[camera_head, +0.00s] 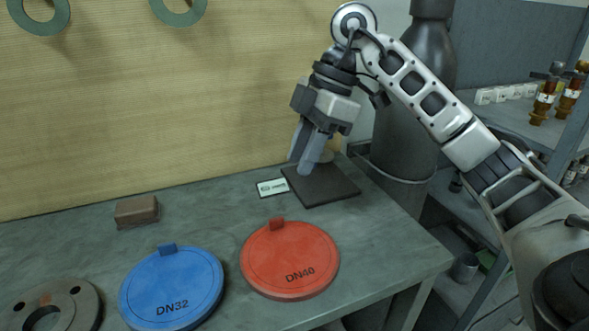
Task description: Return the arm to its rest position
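My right arm (432,92) comes in from the right side and bends down at its elbow near the top. My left gripper is out of view.
On the table (215,215) lie a red DN40 cover (290,262), a blue DN32 cover (170,287), a grey flange (83,307), a brown block (137,211) and a small label (272,187). Green rings (178,15) hang on the back panel.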

